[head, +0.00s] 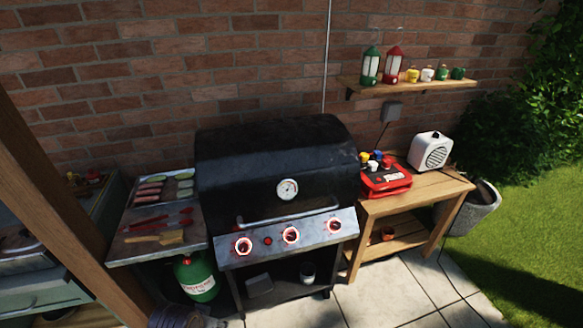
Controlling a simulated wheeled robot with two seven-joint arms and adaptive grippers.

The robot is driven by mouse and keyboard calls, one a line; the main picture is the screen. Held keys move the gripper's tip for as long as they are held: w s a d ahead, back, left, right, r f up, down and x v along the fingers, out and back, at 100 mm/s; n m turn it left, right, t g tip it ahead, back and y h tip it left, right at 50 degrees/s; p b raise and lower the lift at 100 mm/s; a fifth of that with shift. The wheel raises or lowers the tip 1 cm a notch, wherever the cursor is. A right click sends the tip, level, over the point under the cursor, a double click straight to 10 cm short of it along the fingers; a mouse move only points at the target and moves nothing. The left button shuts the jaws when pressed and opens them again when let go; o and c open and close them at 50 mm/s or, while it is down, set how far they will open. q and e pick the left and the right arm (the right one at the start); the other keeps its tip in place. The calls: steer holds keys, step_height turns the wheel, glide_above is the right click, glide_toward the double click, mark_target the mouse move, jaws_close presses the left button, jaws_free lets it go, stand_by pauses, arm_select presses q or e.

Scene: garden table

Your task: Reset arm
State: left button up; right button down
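Neither of my arms and neither of my grippers shows in the head view, so I cannot see their pose or what they hold. The black barbecue grill (270,165) stands in the middle against the brick wall, with its lid closed. A round gauge (287,189) and a metal handle bar are on the lid's front. The front panel (262,252) carries red-ringed knobs. The grill's left side shelf (119,252) holds a tray of food (165,187) and several red-handled and wooden tools (160,238).
A wooden table (425,190) on the right holds a red case (384,181) and a white radio-like box (430,150). A wall shelf (425,86) holds lanterns and mugs. A wooden post (60,200) stands left. A green gas bottle (196,278) is below. Paving and grass are open at right.

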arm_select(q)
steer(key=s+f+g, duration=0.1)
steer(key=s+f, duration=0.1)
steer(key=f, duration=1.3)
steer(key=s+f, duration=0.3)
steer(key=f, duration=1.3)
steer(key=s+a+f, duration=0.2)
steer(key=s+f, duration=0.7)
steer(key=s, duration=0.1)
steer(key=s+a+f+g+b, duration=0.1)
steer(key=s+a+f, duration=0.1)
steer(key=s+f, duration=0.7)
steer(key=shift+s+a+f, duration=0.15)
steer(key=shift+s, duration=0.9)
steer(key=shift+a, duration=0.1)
